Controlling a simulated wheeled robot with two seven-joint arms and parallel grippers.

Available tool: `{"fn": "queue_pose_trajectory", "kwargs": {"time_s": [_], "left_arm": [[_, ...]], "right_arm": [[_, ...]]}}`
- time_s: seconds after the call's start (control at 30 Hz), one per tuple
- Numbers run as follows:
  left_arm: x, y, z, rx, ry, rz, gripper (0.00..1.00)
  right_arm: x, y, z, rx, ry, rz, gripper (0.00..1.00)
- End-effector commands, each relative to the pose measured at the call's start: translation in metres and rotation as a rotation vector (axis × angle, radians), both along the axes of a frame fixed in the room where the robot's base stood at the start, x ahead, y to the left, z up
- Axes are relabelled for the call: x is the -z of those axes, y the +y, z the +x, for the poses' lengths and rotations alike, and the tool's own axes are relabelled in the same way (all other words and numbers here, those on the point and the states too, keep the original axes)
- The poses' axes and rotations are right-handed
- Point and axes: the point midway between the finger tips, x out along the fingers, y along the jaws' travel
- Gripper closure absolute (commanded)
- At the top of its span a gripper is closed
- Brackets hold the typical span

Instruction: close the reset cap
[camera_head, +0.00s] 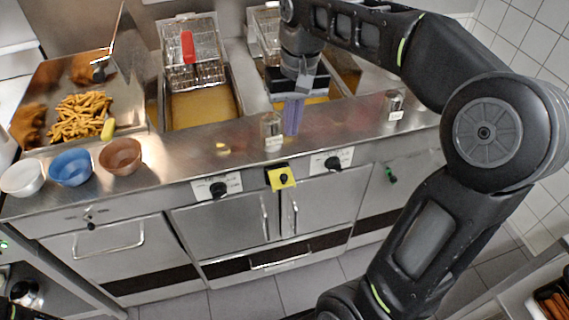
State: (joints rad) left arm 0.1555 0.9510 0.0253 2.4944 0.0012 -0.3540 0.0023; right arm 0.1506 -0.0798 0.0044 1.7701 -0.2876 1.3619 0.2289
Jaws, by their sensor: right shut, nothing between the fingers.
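A small yellow square plate (287,184) with a black knob in its middle is on the front panel of the counter, between two white dial plates. A dark flap shows along its upper edge and looks raised, which I take for the reset cap (277,167); its exact angle is too small to tell. My right gripper (292,129) points down above the counter's front ledge, behind and above the yellow plate and apart from it. Its purplish fingers are shut and empty. My left gripper is not in view.
A metal shaker (271,131) stands close left of my right gripper, another (392,105) to the right. Fryer wells and baskets (190,55) lie behind. Bowls (121,157) and a fries tray (45,80) are at left. The floor in front is clear.

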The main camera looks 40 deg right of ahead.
Motion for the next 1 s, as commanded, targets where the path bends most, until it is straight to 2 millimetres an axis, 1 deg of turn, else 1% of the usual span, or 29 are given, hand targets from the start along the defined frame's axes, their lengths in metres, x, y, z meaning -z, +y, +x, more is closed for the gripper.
{"fn": "queue_pose_trajectory", "kwargs": {"time_s": [0.27, 0.37, 0.47, 0.67, 0.9, 1.0], "left_arm": [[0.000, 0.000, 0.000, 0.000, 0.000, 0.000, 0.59], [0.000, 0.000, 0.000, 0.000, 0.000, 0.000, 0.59], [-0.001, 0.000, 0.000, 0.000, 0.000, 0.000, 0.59], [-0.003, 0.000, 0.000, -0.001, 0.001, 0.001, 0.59], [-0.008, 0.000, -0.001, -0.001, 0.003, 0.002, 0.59], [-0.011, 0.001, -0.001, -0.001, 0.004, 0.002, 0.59]], "right_arm": [[0.003, 0.001, 0.001, -0.002, 0.000, 0.001, 1.00], [0.008, 0.001, 0.001, -0.002, 0.001, 0.001, 1.00], [0.018, 0.002, 0.001, -0.002, 0.003, 0.001, 1.00], [0.050, 0.004, 0.002, -0.002, 0.004, 0.002, 1.00], [0.099, 0.006, 0.005, -0.003, 0.005, 0.002, 1.00], [0.116, 0.008, 0.006, -0.003, 0.005, 0.003, 1.00]]}}
